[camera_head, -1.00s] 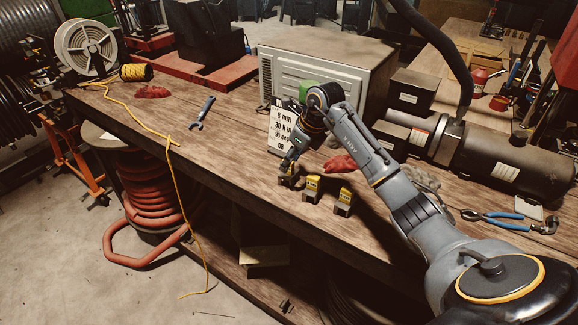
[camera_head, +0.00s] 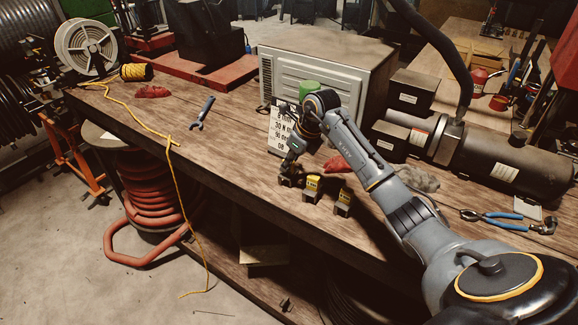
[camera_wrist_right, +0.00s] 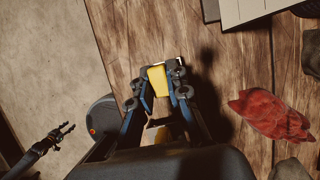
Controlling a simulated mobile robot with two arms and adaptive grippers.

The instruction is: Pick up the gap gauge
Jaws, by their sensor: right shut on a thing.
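My right gripper (camera_head: 290,174) is at the leftmost of several small yellow-and-black blocks standing near the front edge of the bench. I take this block to be the gap gauge. In the right wrist view my right gripper (camera_wrist_right: 163,82) has its fingers on either side of the gauge's yellow body (camera_wrist_right: 157,80) and is shut on it. In the head view the gripper mostly hides the gauge, and I cannot tell whether it is clear of the bench. My left gripper (camera_wrist_right: 66,130) shows small at the lower left of the right wrist view; its jaws are unclear.
Two similar yellow-and-black blocks, a middle one (camera_head: 312,187) and a right one (camera_head: 343,202), stand close to the right. A white sign (camera_head: 277,135) stands behind the gripper. A red cloth (camera_wrist_right: 270,115) lies nearby.

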